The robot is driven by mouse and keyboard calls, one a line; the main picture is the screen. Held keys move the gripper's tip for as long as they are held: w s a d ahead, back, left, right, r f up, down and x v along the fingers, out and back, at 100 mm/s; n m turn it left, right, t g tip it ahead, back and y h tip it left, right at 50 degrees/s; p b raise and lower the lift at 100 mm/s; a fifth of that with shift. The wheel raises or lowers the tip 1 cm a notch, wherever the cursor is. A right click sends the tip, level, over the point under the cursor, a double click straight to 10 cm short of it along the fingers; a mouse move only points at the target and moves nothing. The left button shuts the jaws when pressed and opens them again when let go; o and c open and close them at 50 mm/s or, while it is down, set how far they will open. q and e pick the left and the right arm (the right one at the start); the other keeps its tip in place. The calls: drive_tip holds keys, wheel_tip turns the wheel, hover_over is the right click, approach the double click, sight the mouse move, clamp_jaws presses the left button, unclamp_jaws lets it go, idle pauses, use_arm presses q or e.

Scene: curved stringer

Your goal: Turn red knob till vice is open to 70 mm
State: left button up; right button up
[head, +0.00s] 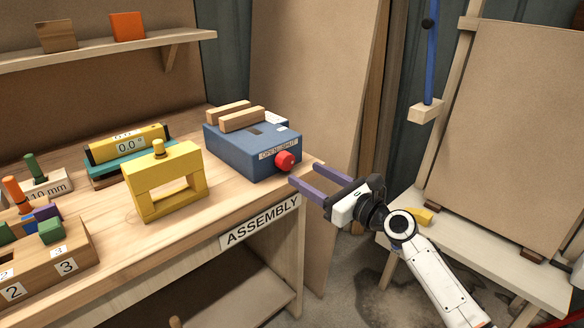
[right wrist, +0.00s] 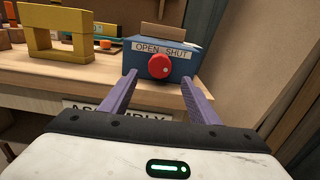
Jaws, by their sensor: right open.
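The red knob (head: 285,160) sits on the front face of the blue vice (head: 240,150), under a label reading OPEN and SHUT. Two wooden jaws (head: 241,119) lie on top of the vice with a narrow gap between them. My right gripper (head: 302,187) is open and empty, in front of the knob and apart from it. In the right wrist view the red knob (right wrist: 160,66) shows beyond and between the two purple fingers (right wrist: 155,88), with a small white mark on its face. My left gripper is not in view.
A yellow frame (head: 168,180) stands left of the vice, with a digital level reading 0.0° (head: 128,145) behind it. A numbered wooden block (head: 75,258) with coloured pieces is at the front left. The bench edge carries an ASSEMBLY label (head: 262,222). The bench between frame and vice is clear.

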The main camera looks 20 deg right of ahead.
sight(289, 165)
drive_tip(key=b+x, duration=0.1)
drive_tip(key=x, duration=0.5)
drive_tip(key=shift+w+a, duration=0.15)
drive_tip(key=shift+w, duration=0.3)
drive_tip(key=c, duration=1)
drive_tip(key=shift+c, duration=0.2)
